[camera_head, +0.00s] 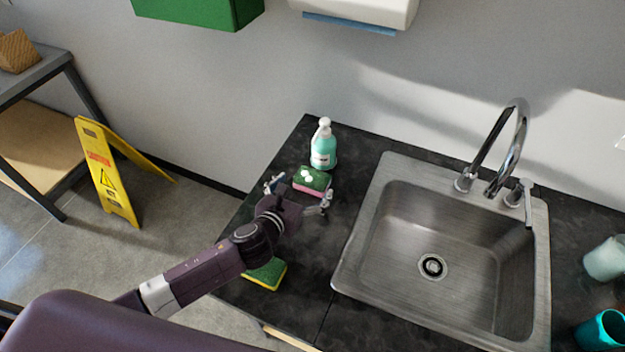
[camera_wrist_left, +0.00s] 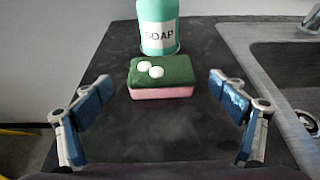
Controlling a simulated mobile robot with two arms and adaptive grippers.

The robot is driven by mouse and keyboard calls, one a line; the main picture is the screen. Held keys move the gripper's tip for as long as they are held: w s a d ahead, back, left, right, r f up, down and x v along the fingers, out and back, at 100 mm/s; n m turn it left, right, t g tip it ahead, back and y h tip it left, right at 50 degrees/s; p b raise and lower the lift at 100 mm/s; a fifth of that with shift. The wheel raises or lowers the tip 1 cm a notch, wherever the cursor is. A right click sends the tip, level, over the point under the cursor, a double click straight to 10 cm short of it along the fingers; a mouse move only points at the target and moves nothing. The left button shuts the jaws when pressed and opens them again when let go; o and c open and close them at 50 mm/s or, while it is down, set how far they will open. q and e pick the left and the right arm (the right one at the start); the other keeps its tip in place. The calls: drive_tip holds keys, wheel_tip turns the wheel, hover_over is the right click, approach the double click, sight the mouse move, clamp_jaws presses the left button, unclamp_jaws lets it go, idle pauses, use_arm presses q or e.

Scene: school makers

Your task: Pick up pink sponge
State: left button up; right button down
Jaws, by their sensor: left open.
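The pink sponge (camera_head: 312,181) lies on the dark counter, with a green top layer and two white blobs on it. It also shows in the left wrist view (camera_wrist_left: 162,92), flat and centred ahead of the jaws. My left gripper (camera_head: 298,197) is open, with one finger on each side of the line to the sponge. In the left wrist view the left gripper (camera_wrist_left: 158,97) has its fingers wide apart and nothing between them up close. The sponge appears just beyond the fingertips, apart from them. My right gripper is not in view.
A teal soap bottle (camera_head: 323,146) stands right behind the sponge. A green and yellow sponge (camera_head: 266,273) lies nearer, partly behind my arm. The steel sink (camera_head: 365,262) is to the right, with a faucet (camera_head: 513,150). Cups (camera_head: 605,259) stand at the far right.

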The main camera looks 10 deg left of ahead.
sight(311, 180)
use_arm(q)
drive_tip(key=shift+w+f, duration=0.1)
drive_tip(key=shift+w, duration=0.3)
drive_tip(key=x, duration=0.3)
drive_tip(key=shift+w+d, duration=0.15)
drive_tip(key=shift+w+d+f, duration=0.1)
drive_tip(key=shift+w+f, duration=0.05)
drive_tip(key=shift+w, duration=0.2)
drive_tip(key=shift+w+f, duration=0.1)
drive_tip(key=shift+w, duration=0.05)
drive_tip(key=c, duration=0.8)
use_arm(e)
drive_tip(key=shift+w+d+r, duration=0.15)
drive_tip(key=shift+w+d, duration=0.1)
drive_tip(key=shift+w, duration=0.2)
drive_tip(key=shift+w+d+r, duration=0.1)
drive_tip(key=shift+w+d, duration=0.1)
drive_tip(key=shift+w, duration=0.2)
